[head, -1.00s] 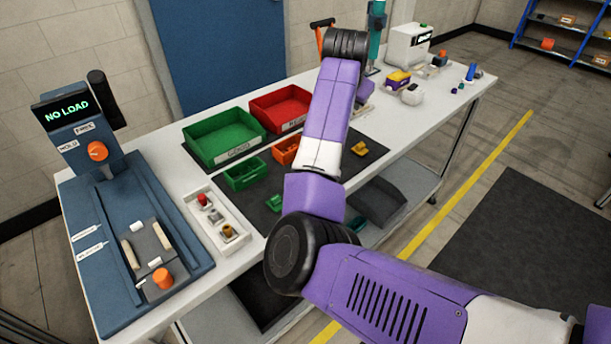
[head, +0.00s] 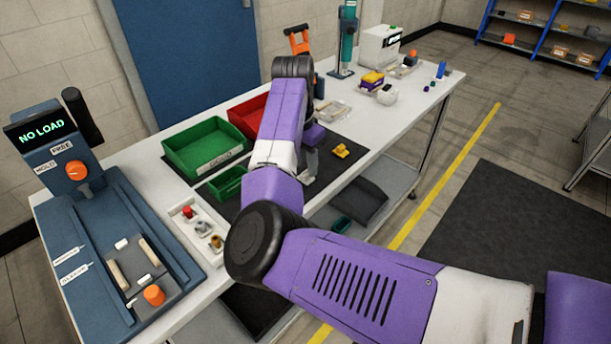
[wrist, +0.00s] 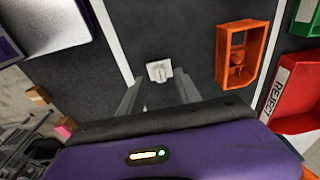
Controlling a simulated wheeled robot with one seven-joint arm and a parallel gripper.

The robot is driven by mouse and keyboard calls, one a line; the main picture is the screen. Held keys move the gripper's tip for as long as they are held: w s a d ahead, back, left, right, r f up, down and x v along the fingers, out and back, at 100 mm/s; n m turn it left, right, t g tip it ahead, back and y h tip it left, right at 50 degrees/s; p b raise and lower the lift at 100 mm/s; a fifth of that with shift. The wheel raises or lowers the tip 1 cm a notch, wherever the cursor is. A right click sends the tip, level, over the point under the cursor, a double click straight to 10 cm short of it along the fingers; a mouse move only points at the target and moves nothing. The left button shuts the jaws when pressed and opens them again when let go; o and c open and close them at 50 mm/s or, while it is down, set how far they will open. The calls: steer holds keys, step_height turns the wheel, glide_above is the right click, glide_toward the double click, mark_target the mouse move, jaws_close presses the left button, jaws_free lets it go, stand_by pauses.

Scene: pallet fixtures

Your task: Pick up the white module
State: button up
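The white module (wrist: 159,71) is a small pale block lying on the dark mat (wrist: 190,30) in the wrist view. It sits beyond my gripper's fingertips, roughly in line with the gap between them. My gripper (wrist: 158,88) is open and empty, its two grey fingers apart. In the head view, my gripper (head: 309,163) shows partly beside my forearm, low over the mat. I cannot make out the module there; my arm may hide it.
An orange bin (wrist: 221,62) stands right of the module, with a red reject bin (wrist: 278,106) beyond. A blue fixture (head: 85,215) reads NO LOAD.

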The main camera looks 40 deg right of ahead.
mark_target(306, 176)
steer(key=shift+d+f, duration=0.2)
steer(key=shift+f, duration=1.2)
jaws_close()
steer(key=shift+r, duration=0.1)
